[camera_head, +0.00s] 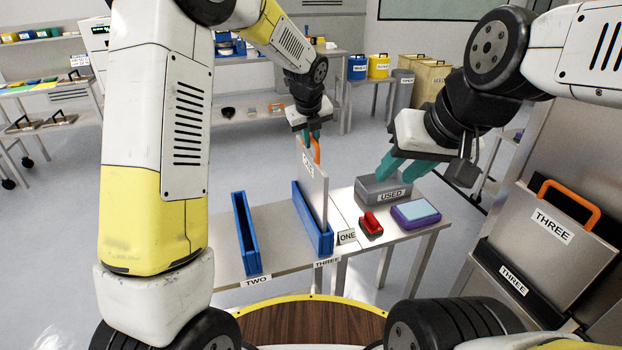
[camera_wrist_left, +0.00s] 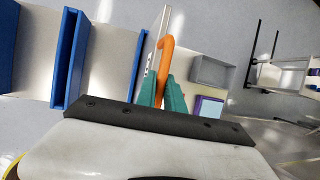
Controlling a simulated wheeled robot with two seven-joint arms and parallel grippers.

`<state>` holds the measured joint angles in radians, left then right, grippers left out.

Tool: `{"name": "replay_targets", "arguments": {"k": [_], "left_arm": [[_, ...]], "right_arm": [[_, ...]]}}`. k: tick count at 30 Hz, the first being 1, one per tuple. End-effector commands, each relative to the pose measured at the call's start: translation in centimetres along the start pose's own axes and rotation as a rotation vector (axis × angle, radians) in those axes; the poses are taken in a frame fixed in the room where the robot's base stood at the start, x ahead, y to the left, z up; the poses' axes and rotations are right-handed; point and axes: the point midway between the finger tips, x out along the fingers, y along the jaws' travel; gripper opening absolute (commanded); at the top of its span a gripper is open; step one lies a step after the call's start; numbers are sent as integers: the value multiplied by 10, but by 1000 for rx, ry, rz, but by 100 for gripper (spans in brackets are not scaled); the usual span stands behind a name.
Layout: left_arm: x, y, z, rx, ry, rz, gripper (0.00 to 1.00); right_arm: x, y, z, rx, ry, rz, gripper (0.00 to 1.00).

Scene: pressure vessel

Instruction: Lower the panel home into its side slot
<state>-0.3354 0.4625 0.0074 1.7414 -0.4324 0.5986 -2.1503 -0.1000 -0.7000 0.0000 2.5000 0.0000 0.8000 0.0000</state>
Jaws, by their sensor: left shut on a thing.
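My left gripper (camera_head: 312,137) is shut on the orange handle of a light grey panel (camera_head: 314,185). The handle (camera_wrist_left: 164,58) also shows between the teal fingers in the left wrist view. The panel stands roughly upright at the right blue slot (camera_head: 325,240), its lower edge at the slot's mouth. I cannot tell how deep it sits. Its label is partly readable. A second blue slot (camera_head: 246,240), by the label TWO, is empty to the left. My right gripper (camera_head: 397,178) appears open and empty above the grey USED box.
The grey USED box (camera_head: 383,192), a red object (camera_head: 371,224) and a purple-rimmed block (camera_head: 415,213) sit right of the slot. A small ONE sign (camera_head: 346,236) stands near the slot. A panel marked THREE (camera_head: 550,235) stands at far right.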

Motion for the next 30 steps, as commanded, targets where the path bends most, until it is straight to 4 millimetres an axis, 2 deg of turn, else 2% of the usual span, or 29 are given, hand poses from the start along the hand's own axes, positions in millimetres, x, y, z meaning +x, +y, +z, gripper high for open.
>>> {"name": "replay_targets", "arguments": {"k": [16, 30], "left_arm": [[-2, -1, 1, 0, -3, -3, 0], [-21, -6, 9, -1, -3, -4, 0]], "right_arm": [[0, 0, 0, 0, 0, 0, 34], [0, 0, 0, 0, 0, 0, 34]]}}
